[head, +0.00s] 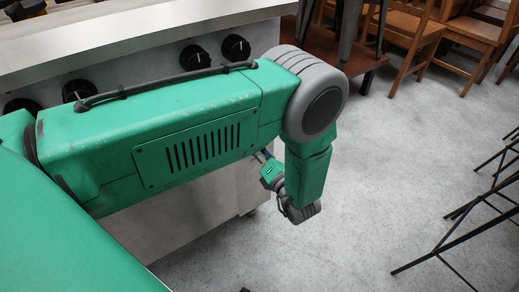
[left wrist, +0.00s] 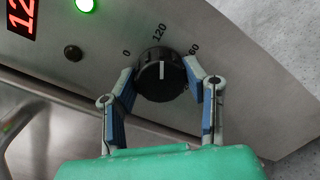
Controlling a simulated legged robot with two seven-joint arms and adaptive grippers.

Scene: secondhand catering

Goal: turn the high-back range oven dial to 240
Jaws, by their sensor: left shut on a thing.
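The oven dial (left wrist: 160,75) is a round black knob with a white pointer line, on a steel panel in the left wrist view. The line points about straight up, towards the printed 120. A 0 is printed to its left, and a partly hidden mark ending in 60 to its right. My left gripper (left wrist: 161,84) has a finger on each side of the dial and is shut on it. In the head view, my left arm hides the dial, and only part of the left gripper (head: 263,156) shows beside the range. My right gripper is in neither view.
A red display (left wrist: 21,15) reading 12, partly cut off, a lit green lamp (left wrist: 85,5) and a small black button (left wrist: 73,53) are on the panel. Wooden chairs (head: 412,28) and black-legged furniture (head: 450,245) stand right; floor between is clear.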

